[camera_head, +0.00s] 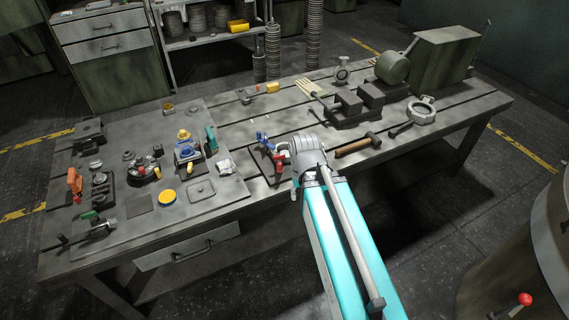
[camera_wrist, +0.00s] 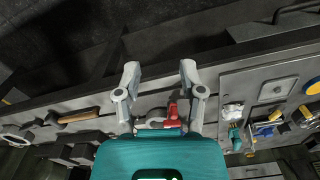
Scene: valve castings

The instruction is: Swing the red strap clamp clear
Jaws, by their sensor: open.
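A red part (camera_head: 278,164), which looks like the red strap clamp, sits on a small dark plate at the bench's front middle. In the wrist view the red part (camera_wrist: 172,114) shows between my fingers, partly hidden behind my teal wrist housing. My gripper (camera_head: 285,152) is low over the bench, close beside the red part. Its grey fingers (camera_wrist: 160,80) are spread wide and hold nothing. I cannot tell whether a finger touches the red part. A blue clamp part (camera_head: 263,139) stands just behind it.
A wooden-handled hammer (camera_head: 354,147) lies right of my gripper. A dark vise-like block (camera_head: 352,103) stands behind it. A plate at left holds a blue fixture (camera_head: 187,151), a yellow disc (camera_head: 167,197), a white cloth (camera_head: 226,166) and an orange clamp (camera_head: 74,181). The bench front edge is close.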

